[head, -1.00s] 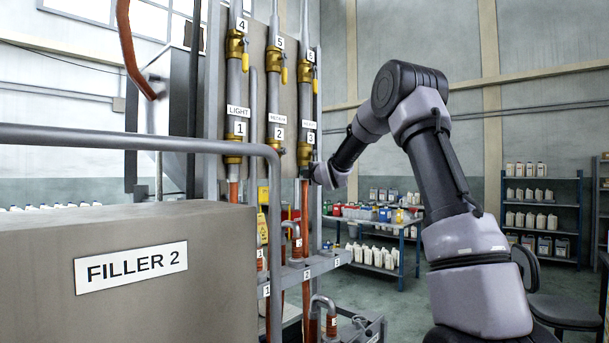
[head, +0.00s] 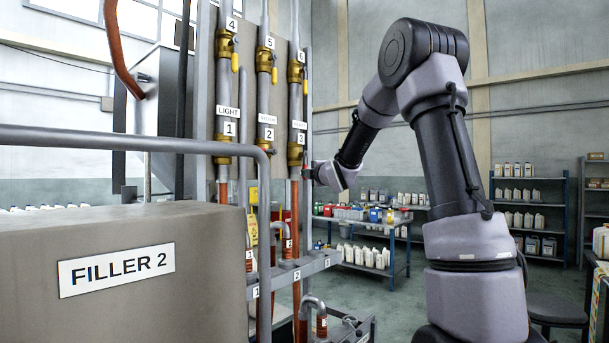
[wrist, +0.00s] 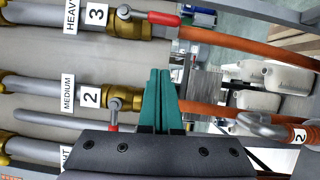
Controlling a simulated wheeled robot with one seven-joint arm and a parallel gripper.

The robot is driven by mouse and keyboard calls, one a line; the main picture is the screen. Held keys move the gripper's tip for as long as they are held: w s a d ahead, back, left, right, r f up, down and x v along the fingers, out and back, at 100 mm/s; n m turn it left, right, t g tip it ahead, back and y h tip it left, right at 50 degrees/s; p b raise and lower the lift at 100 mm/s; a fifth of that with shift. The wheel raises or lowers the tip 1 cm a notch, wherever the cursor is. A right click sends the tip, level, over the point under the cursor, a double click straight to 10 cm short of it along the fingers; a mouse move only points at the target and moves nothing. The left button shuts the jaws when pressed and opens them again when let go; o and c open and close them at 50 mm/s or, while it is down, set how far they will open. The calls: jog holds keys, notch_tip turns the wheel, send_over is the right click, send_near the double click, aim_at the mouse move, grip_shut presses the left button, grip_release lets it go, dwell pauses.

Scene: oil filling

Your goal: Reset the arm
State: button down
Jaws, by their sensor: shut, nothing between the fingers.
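My arm rises at the right of the head view and bends at a high elbow. It reaches left to my gripper (head: 308,172), which is close to the lower part of pipe 3 (head: 295,190). In the wrist view the green fingers (wrist: 164,98) are together with nothing between them. They show in front of the pipes labelled MEDIUM 2 (wrist: 40,88) and HEAVY 3 (wrist: 130,45). Whether they touch a pipe I cannot tell. A red-handled valve (wrist: 150,16) sits on pipe 3, and another small red-handled valve (wrist: 114,112) is beside the fingers.
The FILLER 2 box (head: 200,235) and a grey rail (head: 120,140) stand at the left front. Pipes 1 to 3 run down the panel. A bottle table (head: 400,262) and shelves (head: 527,180) stand behind. The floor between is open.

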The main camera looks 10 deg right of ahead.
jog(key=s+d+f+m+g+h, duration=0.1)
jog(key=s+m+g+h, duration=0.15)
jog(key=s+m, duration=0.65)
jog(key=s+d+m+g+h, duration=0.1)
jog(key=s+d+m+g, duration=0.3)
jog(key=s, duration=0.9)
jog(key=s+a+f+m+g, duration=0.1)
jog(key=s+a+f+m, duration=0.1)
jog(key=s, duration=0.5)
jog(key=s+a+f+m+g+y, duration=0.1)
jog(key=s+f+m+g, duration=0.1)
jog(key=s+m, duration=0.4)
jog(key=s+a+f+m+g+y, duration=0.1)
jog(key=s+a+f+m, duration=0.1)
jog(key=s, duration=0.8)
notch_tip(320, 180, down, 3)
jog(key=shift+a+r+m, duration=0.15)
jog(key=shift+a+m, duration=0.15)
jog(key=shift+m, duration=0.6)
jog(key=shift+d, duration=0.1)
